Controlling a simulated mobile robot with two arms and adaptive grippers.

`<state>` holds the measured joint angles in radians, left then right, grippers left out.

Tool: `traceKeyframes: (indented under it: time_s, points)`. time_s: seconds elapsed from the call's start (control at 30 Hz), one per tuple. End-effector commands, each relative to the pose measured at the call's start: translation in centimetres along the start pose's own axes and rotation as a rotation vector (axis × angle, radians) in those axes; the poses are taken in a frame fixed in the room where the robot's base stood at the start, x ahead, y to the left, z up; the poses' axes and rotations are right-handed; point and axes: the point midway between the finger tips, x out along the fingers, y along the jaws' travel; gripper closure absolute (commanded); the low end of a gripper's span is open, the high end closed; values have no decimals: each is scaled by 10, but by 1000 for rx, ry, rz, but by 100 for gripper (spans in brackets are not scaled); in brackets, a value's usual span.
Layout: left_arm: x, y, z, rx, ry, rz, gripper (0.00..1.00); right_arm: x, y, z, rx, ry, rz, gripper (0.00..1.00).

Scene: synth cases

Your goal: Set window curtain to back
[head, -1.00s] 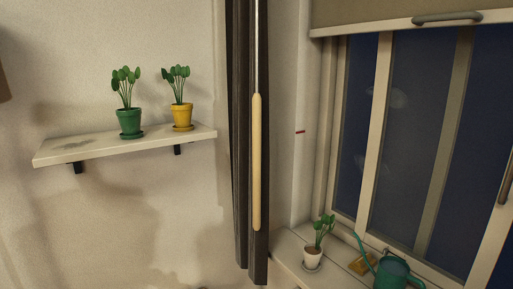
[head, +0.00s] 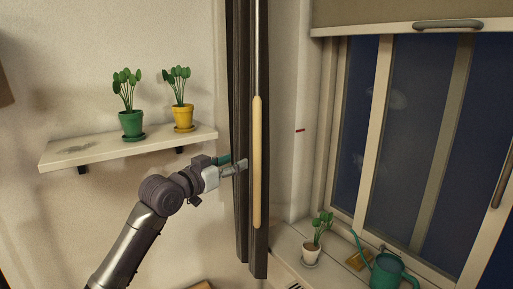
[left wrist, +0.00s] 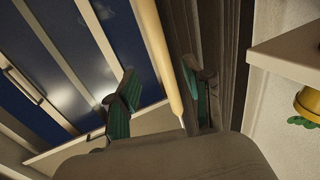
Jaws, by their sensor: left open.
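The dark grey curtain (head: 240,60) hangs gathered in a narrow bunch at the left side of the window. A pale wooden wand (head: 257,160) hangs upright on a thin rod in front of it. My left gripper (head: 241,166) comes in from the left, its fingertips over the curtain just left of the wand. In the left wrist view my left gripper (left wrist: 165,98) is open, with green finger pads. The wand (left wrist: 157,50) runs between the two fingers in the picture, with the curtain (left wrist: 228,60) beside and behind it. I cannot tell whether they touch. My right gripper is not in view.
A wall shelf (head: 75,157) holds a green pot (head: 131,124) and a yellow pot (head: 183,117) above my left arm. The sill carries a white potted plant (head: 310,254) and a green watering can (head: 388,272). A blind (head: 370,12) with a handle covers the window top.

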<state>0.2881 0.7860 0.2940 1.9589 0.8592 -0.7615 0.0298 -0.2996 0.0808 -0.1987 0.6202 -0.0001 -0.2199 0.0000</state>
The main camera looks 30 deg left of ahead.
Motion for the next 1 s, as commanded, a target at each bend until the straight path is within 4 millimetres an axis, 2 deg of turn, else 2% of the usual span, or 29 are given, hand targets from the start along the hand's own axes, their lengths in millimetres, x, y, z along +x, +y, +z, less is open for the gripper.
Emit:
traceKeyframes:
  time_s: [0.03,0.3,0.5,0.7,0.93,1.0]
  points:
    - [12,-1,-7,-6,1,-1,49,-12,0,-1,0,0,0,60]
    - [69,-1,-5,-5,0,-2,49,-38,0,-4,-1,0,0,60]
    - [96,0,-3,-3,0,-1,49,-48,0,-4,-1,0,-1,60]
    - [105,-1,0,0,-1,-2,49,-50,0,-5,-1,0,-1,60]
    - [105,-1,1,0,-1,-2,49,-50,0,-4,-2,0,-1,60]
    - [105,-1,1,0,-1,-2,61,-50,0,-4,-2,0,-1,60]
